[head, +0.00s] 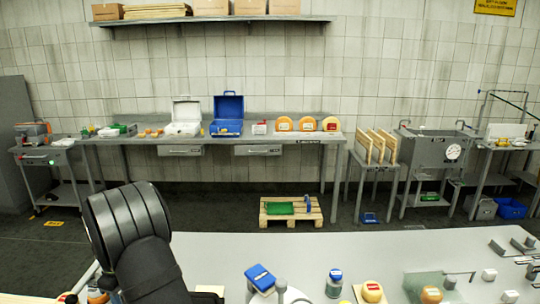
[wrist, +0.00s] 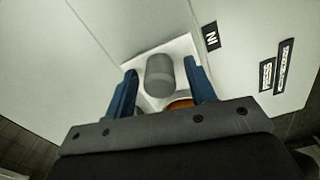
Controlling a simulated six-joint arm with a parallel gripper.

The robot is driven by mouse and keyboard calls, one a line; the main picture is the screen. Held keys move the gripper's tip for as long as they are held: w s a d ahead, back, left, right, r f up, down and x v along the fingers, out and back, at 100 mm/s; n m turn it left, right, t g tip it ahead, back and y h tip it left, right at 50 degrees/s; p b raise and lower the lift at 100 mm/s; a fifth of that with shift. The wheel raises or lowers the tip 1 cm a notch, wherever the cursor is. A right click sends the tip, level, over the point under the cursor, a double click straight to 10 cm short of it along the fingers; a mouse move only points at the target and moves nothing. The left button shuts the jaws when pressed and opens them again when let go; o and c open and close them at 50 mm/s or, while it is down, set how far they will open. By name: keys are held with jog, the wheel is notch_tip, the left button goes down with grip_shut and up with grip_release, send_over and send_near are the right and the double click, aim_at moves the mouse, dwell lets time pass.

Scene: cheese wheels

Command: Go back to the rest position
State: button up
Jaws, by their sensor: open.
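My gripper (wrist: 160,88) shows in the wrist view with its two blue fingers apart. A grey cylinder (wrist: 160,68) stands on a white square plate (wrist: 182,47), seen between the fingers; I cannot tell if either finger touches it. Part of an orange round thing (wrist: 181,104) shows low between the fingers, mostly hidden by the gripper body. In the head view, my black arm fills the lower left, and the gripper cannot be made out there.
The near table (head: 250,247) holds a blue-topped block (head: 260,277), a blue-lidded jar (head: 335,281), a yellow cheese with a red label (head: 372,292), another cheese (head: 432,294) and white blocks. Its middle is clear. A back bench (head: 255,139) carries open cases and cheese wheels (head: 307,124).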

notch_tip(320, 180, up, 17)
notch_tip(320, 180, down, 18)
jog(key=shift+d+r, duration=0.15)
jog(key=shift+r, duration=0.1)
jog(key=d, duration=0.7)
jog(key=d+r, duration=0.1)
jog(key=d, duration=0.3)
jog(key=shift+r, duration=0.1)
notch_tip(320, 180, up, 17)
jog(key=a+f+n, duration=0.2)
jog(key=a, duration=0.4)
jog(key=shift+a+f+g, duration=0.2)
jog(key=shift+f+g, duration=0.1)
jog(key=shift+f, duration=0.05)
jog(key=shift+w, duration=0.1)
